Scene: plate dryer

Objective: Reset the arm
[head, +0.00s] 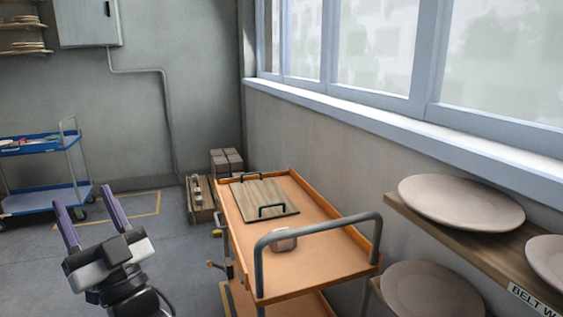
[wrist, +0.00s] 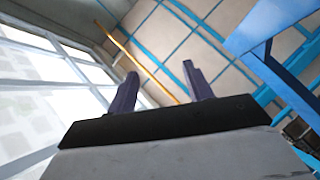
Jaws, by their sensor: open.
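My gripper (head: 90,217) is at the lower left of the head view, left of the orange cart, with its two purple fingers pointing up and apart. It is open, and nothing shows between the fingers. In the wrist view, my gripper (wrist: 160,85) also shows both fingers spread and empty. Behind them are windows on the left and a ceiling with blue beams. My gripper is apart from the cart and touches nothing that I can see.
An orange cart (head: 325,262) bears a wooden board (head: 262,192) with dark handles and a small container (head: 284,240). Plates (head: 462,201) sit on a wall shelf at right. A blue cart (head: 45,195) stands at far left. Floor between the carts is mostly open.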

